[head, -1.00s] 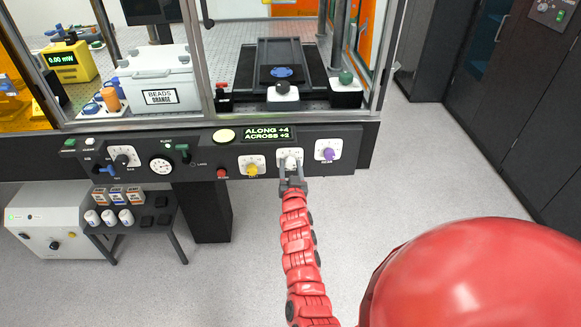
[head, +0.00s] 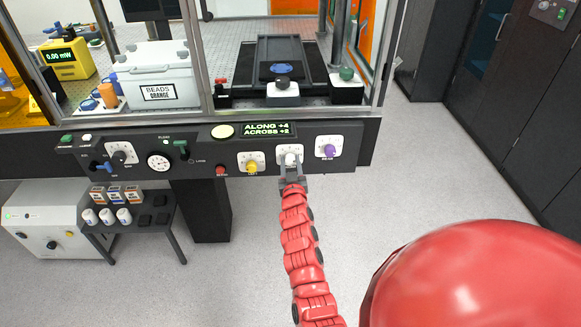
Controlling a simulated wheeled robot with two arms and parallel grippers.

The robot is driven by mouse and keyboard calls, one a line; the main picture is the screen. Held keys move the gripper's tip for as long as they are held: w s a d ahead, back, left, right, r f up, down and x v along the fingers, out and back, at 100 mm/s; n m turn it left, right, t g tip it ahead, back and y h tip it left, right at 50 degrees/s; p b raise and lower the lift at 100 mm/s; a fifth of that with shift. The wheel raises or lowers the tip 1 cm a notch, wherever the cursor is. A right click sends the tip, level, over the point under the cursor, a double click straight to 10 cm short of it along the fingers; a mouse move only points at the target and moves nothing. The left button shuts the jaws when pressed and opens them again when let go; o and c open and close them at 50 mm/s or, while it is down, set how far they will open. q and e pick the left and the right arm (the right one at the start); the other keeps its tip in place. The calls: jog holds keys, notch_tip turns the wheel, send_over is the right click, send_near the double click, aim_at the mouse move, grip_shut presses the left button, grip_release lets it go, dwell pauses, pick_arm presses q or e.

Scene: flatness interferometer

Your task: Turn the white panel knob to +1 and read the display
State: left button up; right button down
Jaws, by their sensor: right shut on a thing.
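The white panel knob (head: 290,158) sits on its pale plate on the dark front panel, between the yellow knob (head: 251,167) and the purple knob (head: 328,151). My right gripper (head: 291,170) reaches it from below, and its jaws are shut on the knob. The fingers partly hide the knob, and I cannot read its pointer or scale. The display (head: 267,131) above it is lit green and reads "ALONG +4" and "ACROSS +2". My left gripper is not in view.
A red button (head: 220,170), a round dial (head: 159,162) and a blue-handled lever (head: 104,168) are further left on the panel. A small black table (head: 166,215) with cans stands below left. The floor right of the panel is clear.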

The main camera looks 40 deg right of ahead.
jog(key=n+b, duration=0.1)
jog(key=n, duration=0.1)
jog(key=shift+n, duration=0.3)
jog(key=shift+n+b, duration=0.55)
jog(key=shift+n, duration=0.95)
jog(key=shift+c, duration=2.1)
grip_release()
jog(key=shift+s, duration=0.15)
